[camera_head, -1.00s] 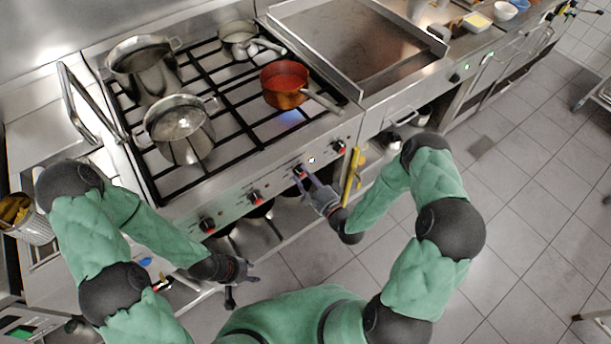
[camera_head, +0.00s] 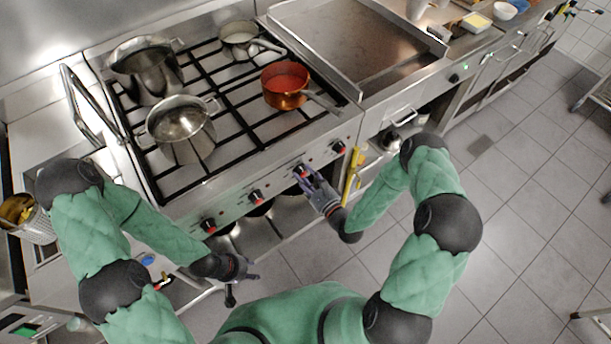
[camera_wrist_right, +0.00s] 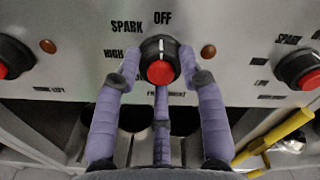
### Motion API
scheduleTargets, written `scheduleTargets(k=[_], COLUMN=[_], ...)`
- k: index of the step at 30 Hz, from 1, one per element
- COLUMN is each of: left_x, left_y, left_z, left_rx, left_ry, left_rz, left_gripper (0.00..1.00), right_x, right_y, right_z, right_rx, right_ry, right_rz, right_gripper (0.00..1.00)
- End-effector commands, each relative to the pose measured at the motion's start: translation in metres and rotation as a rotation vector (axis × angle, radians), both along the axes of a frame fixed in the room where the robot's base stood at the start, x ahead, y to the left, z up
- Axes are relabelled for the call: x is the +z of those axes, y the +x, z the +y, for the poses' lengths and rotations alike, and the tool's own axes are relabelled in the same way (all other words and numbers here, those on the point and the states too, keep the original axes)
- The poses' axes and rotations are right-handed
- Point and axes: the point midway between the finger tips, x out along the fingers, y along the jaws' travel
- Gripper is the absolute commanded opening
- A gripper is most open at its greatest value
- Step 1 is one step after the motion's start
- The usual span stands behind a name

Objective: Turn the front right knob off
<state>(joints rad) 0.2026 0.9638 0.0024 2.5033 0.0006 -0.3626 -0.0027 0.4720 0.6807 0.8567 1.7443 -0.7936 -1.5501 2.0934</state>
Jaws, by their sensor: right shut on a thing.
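The front right knob (camera_wrist_right: 160,62) is black with a red cap, and its white mark points up at the word OFF. It also shows on the stove's front panel in the head view (camera_head: 299,169). My right gripper (camera_head: 311,180) is shut on this knob; in the wrist view its purple fingers (camera_wrist_right: 160,78) touch it from both sides and below. The label under the knob is partly hidden by the fingers. My left gripper (camera_head: 247,269) is open and empty, low in front of the stove at the left. No flame shows under the orange pot (camera_head: 284,92).
Other red-capped knobs sit on the same panel, at the left (camera_head: 208,225), beside it (camera_head: 256,197) and at the right (camera_head: 338,147). A yellow handle (camera_head: 352,170) stands close to my right gripper. Steel pots (camera_head: 182,122) stand on the burners.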

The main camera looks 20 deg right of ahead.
Motion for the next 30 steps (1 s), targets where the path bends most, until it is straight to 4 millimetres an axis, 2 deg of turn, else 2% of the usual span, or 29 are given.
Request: scheduleTargets(k=[18, 19, 21, 30], left_x=[0.0009, 0.0009, 0.0009, 0.0009], left_y=[0.0, 0.0, 0.0, 0.0001], left_z=[0.0, 0.0, 0.0, 0.0], left_rx=[0.0, 0.0, 0.0, 0.0], left_ry=[0.0, 0.0, 0.0, 0.0], left_rz=[0.0, 0.0, 0.0, 0.0], left_gripper=[0.4, 0.4, 0.4, 0.4], right_x=[0.0, 0.0, 0.0001, 0.0003], right_y=[-0.0011, -0.0011, -0.0009, -0.0002], right_z=[0.0017, 0.0017, 0.0014, 0.0002], right_rx=[0.004, 0.004, 0.004, 0.0], right_ry=[0.044, 0.044, 0.043, 0.042], right_rz=[0.016, 0.016, 0.016, 0.014], right_gripper=[0.08, 0.43, 0.63, 0.64])
